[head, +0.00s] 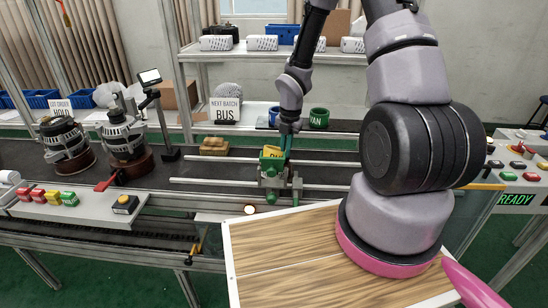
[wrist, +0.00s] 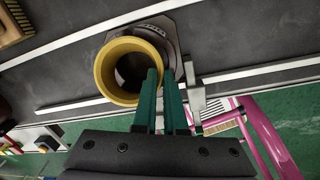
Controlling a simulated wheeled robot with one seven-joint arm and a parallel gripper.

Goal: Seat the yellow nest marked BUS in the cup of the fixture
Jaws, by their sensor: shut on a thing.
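The yellow nest (head: 273,151), an open ring, stands upright or nearly so at the fixture (head: 272,175). In the wrist view the nest (wrist: 104,72) covers much of the fixture's dark grey body (wrist: 172,22), and the cup is hidden. My gripper (wrist: 161,76) is shut on the nest's wall on its right side, one green finger over the opening and the other outside. In the head view my gripper (head: 287,145) comes down from above. I cannot tell whether the nest is down in the cup or just above it.
Light rails (head: 210,181) run beside the fixture along the dark conveyor. A green nest (head: 319,118) and a blue one (head: 274,117) stand behind. A sign (head: 225,110) reads NEXT BATCH BUS. A tan brush-like block (head: 214,146) lies to the left, with alternators (head: 125,135) farther left.

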